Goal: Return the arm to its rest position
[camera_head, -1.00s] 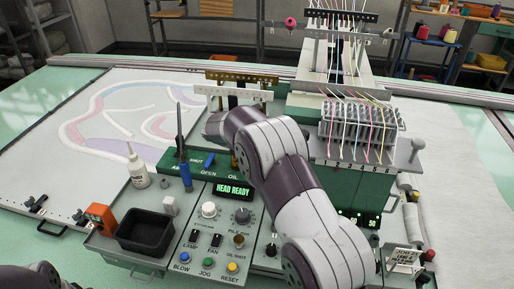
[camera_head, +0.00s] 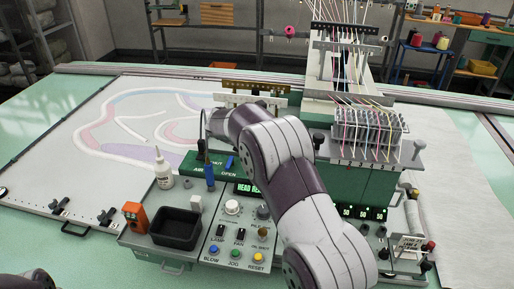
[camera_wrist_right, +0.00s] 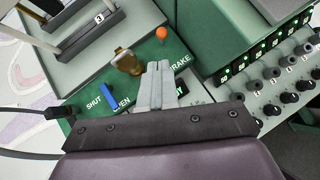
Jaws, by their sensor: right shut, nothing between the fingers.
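My right arm (camera_head: 290,170) reaches in from the lower right over the control panel (camera_head: 225,262) of the tufting machine. In the head view the arm hides its own gripper. In the right wrist view the right gripper (camera_wrist_right: 155,82) is shut and empty, its fingers pressed together. It appears over the green panel strip, between the blue SHUT/OPEN lever (camera_wrist_right: 108,92) and the orange BRAKE knob (camera_wrist_right: 161,34). A brass knob (camera_wrist_right: 128,62) is beside the fingertips. I cannot tell the gripper's height above the panel.
A black tray (camera_head: 176,229), a white bottle (camera_head: 163,170) and an orange box (camera_head: 134,215) stand left of the arm. The yarn-threaded head (camera_head: 365,135) rises behind and right. Open cloth (camera_head: 60,150) lies at the left.

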